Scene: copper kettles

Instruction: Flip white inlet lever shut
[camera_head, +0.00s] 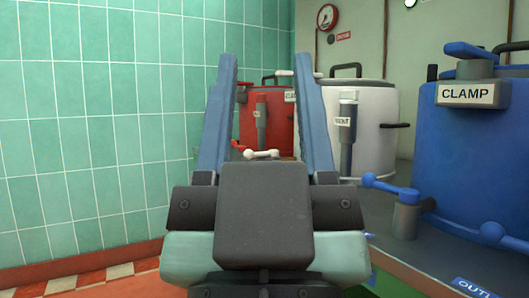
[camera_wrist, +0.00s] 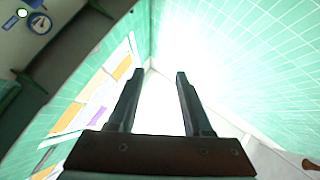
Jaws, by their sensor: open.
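My gripper (camera_head: 266,62) is raised in the middle of the head view, with its two blue fingers wide apart and nothing between them. In the wrist view my gripper (camera_wrist: 153,75) is also open and empty. A white lever (camera_head: 262,154) with rounded ends shows in the gap between the fingers, farther off and apart from them. It lies about level, low in front of the red kettle and left of the white kettle (camera_head: 375,130). Its mount is hidden behind my gripper, and I can read no inlet label by it. The wrist view does not show the lever.
A red kettle (camera_head: 281,118) stands at the back, partly behind the fingers. A large blue kettle (camera_head: 475,150) with a CLAMP plate fills the right, with a blue lever (camera_head: 390,186) before it. A green tiled wall (camera_head: 90,120) bounds the left. A gauge (camera_head: 327,17) hangs behind.

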